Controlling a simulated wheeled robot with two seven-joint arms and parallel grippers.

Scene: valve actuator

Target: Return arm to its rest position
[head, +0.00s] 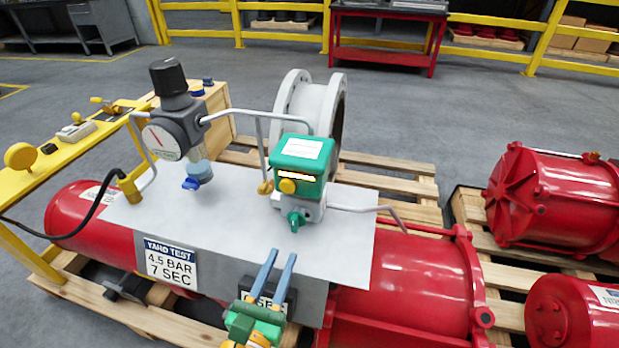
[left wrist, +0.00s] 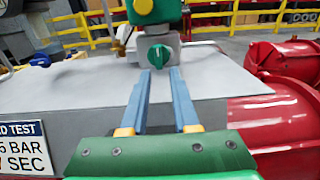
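My left gripper (head: 282,254) comes in low at the middle of the head view. Its two blue-grey fingers stand apart with nothing held between them. In the left wrist view, the fingertips (left wrist: 160,71) point at the green knob (left wrist: 159,54), which appears just beyond them. The knob also shows in the head view (head: 296,221), on the front of the green-topped valve box (head: 301,160). The gap between fingertips and knob is hard to judge, but the knob does not look gripped. My right gripper is out of view.
The grey plate (head: 240,222) lies over a red actuator cylinder (head: 405,275) on a wooden pallet. A regulator with gauge (head: 164,140) and thin pipes stands at left. A yellow bench (head: 50,165) is farther left. Other red actuators (head: 560,200) sit at right.

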